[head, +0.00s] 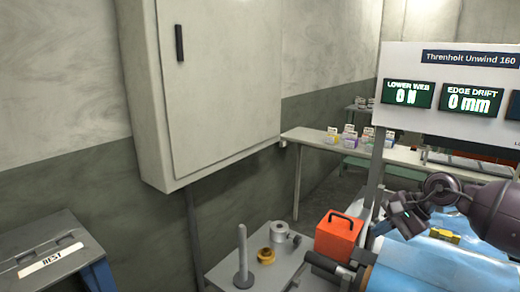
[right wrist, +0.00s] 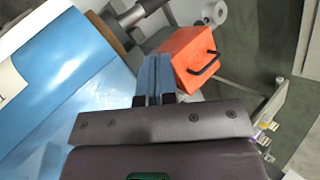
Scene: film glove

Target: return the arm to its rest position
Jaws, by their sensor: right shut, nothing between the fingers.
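My right gripper (head: 384,226) is at the right of the head view, on a dark arm that comes in from the right edge. It is above the blue film (head: 440,262), close to the orange box (head: 335,238) with a black handle. In the right wrist view its two blue-grey fingers (right wrist: 154,78) are together with nothing between them. The orange box (right wrist: 190,55) shows just beyond them there, and the blue film roll (right wrist: 60,70) is at the left. My left gripper is in neither view.
A grey side table (head: 222,272) holds an upright post (head: 242,255), a brass ring (head: 266,256) and a metal part (head: 282,235). The display panel (head: 450,90) stands at right. A wall cabinet (head: 220,90) is at the back. A bench marked "REST" (head: 50,260) is at lower left.

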